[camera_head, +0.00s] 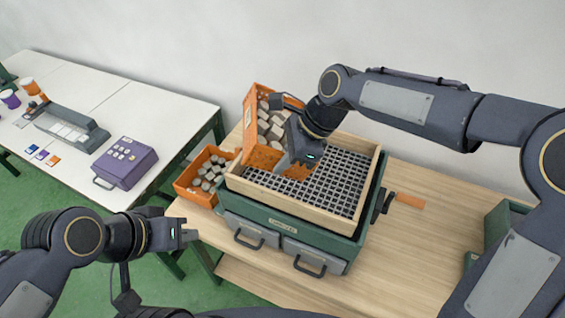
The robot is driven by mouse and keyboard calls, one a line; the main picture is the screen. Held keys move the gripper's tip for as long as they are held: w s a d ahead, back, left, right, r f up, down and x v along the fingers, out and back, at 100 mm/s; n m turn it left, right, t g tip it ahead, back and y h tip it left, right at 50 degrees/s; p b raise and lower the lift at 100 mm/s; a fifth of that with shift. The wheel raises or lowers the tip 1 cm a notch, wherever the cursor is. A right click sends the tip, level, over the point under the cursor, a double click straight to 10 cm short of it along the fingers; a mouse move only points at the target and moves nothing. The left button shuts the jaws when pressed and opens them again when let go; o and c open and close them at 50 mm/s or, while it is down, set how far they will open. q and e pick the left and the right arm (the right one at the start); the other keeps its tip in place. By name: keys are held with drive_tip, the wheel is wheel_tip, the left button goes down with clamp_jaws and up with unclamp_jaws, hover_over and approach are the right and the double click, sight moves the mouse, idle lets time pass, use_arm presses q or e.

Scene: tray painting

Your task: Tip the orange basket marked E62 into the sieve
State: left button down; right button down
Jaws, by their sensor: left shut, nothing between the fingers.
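An orange basket (249,107) with grey stones is tilted over the back left corner of the sieve (325,186). A pale label shows on its left wall, too small to read. The stones lie towards its far end, and bare orange shows at its near end. My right gripper (284,162) is at the basket's right side and appears shut on it; its fingertips are partly hidden. The sieve is a wooden frame with a dark grid, and I see no stones on its visible part. My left gripper (191,235) is shut and empty, left of the sieve and apart from it.
A second orange basket (181,186) with stones stands left of the sieve. The sieve sits on a green box (277,229) with two grey drawers and an orange-handled crank (409,200). A white table (150,104) at left holds a purple case (125,160).

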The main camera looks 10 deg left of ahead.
drive_tip(key=shift+f+y+b, duration=0.4)
drive_tip(key=shift+y+b, duration=0.1)
drive_tip(key=shift+b, duration=0.65)
drive_tip(key=y+b, duration=0.1)
drive_tip(key=b, duration=0.3)
drive_tip(key=d+g+y+b, duration=0.1)
drive_tip(key=y+b, duration=0.1)
drive_tip(key=b, duration=0.2)
drive_tip(key=shift+w+f+y+b, duration=0.1)
drive_tip(key=shift+f+y+b, duration=0.2)
drive_tip(key=shift+f+b, duration=0.1)
drive_tip(key=y+b, duration=0.1)
drive_tip(key=d+y+b, duration=0.1)
drive_tip(key=y+b, duration=0.1)
drive_tip(key=shift+w+d+r+g, duration=0.15)
drive_tip(key=shift+d+r+g, duration=0.1)
drive_tip(key=shift+d+g, duration=0.15)
drive_tip(key=shift+w+d+r+y+b, duration=0.1)
drive_tip(key=shift+d+r+y+b, duration=0.15)
drive_tip(key=shift+y+b, duration=0.25)
drive_tip(key=shift+d+r+y+b, duration=0.1)
drive_tip(key=shift+d+y+b, duration=0.15)
drive_tip(key=shift+y, duration=0.45)
drive_tip(key=shift+r, duration=0.15)
drive_tip(key=shift+d, duration=0.15)
